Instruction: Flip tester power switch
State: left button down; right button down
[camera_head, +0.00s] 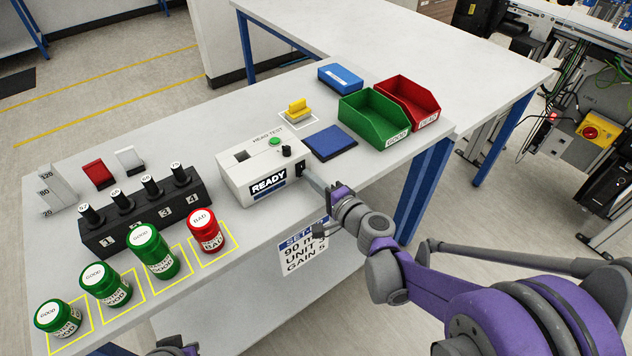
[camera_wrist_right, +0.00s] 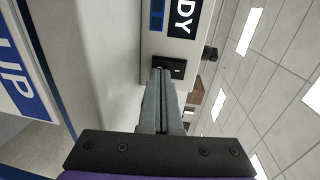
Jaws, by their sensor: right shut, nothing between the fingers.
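The tester is a white box (camera_head: 240,183) on the table, with a "READY" display (camera_head: 268,183), a green button (camera_head: 275,141) and a black knob (camera_head: 286,152) on top. Its black power switch (camera_head: 301,168) sits at the right end of the front face; in the right wrist view the switch (camera_wrist_right: 175,69) lies just past my fingertips. My right gripper (camera_head: 310,178) is shut and empty, its tips close to the switch. Whether they touch it I cannot tell. My left gripper is not clearly seen; only a dark part of my left arm shows at the bottom edge.
Green jars (camera_head: 152,252) and a red jar (camera_head: 206,232) stand at the table's front left, beside a black rack (camera_head: 145,210). A blue pad (camera_head: 331,142), yellow block (camera_head: 298,110), green bin (camera_head: 375,122) and red bin (camera_head: 408,98) lie to the right. A sign (camera_head: 303,250) hangs below.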

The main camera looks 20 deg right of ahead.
jog(key=shift+w+a+f, duration=0.1)
jog(key=shift+w+f, duration=0.1)
jog(key=shift+w, duration=0.1)
jog(key=shift+s+f, duration=0.1)
jog(key=shift+f, duration=0.05)
dwell(0.4)
